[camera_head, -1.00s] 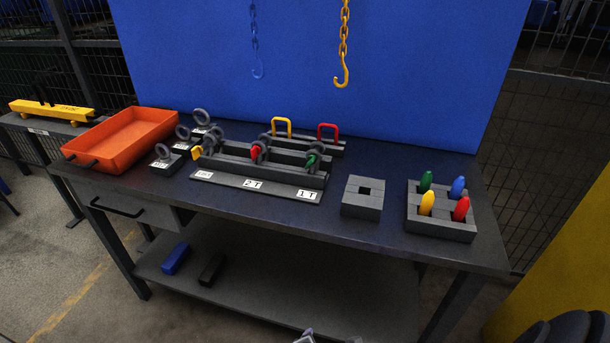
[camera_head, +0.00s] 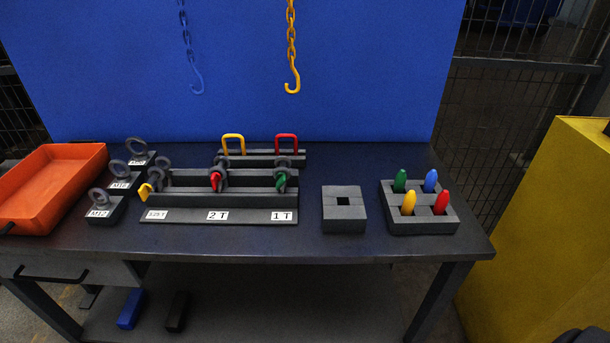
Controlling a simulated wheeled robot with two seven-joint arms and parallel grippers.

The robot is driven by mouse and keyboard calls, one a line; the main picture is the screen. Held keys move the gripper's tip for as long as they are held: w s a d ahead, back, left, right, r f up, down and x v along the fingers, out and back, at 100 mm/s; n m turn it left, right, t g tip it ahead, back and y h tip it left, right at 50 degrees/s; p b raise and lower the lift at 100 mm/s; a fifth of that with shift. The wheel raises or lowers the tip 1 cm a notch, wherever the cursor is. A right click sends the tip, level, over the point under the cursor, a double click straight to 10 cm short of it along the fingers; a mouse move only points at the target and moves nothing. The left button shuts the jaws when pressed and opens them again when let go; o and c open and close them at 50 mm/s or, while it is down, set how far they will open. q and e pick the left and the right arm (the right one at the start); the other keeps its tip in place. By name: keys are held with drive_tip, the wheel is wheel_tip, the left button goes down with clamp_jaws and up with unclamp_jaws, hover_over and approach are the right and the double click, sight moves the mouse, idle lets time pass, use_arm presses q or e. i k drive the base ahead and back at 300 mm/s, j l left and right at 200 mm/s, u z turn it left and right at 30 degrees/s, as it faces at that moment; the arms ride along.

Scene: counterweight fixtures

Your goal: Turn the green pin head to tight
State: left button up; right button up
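The green pin head (camera_head: 281,180) sits at the right end of the dark shackle rack (camera_head: 230,199), above the "1 T" label (camera_head: 281,216). It points toward the front, with a dark shackle (camera_head: 285,165) around its pin. A red pin head (camera_head: 215,181) sits at the middle "2 T" place and a yellow pin head (camera_head: 145,191) at the left end. I cannot tell how far the green pin is screwed in. Neither of my grippers shows in the head view.
A grey block with a square hole (camera_head: 344,222) and a holder of coloured pegs (camera_head: 420,222) stand right of the rack. Eyebolts on blocks (camera_head: 103,211) and an orange tray (camera_head: 45,190) stand left. A yellow hook (camera_head: 292,82) hangs above the table (camera_head: 380,248).

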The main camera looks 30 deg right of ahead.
sight(281, 178)
drive_tip(key=i+j+z, duration=0.2)
drive_tip(key=z, duration=0.15)
drive_tip(key=i+j+z, duration=0.15)
drive_tip(key=j+z, duration=0.2)
drive_tip(key=i+j+z, duration=0.15)
drive_tip(key=j+z, duration=0.2)
drive_tip(key=i+j+z, duration=0.1)
drive_tip(key=j+z, duration=0.6)
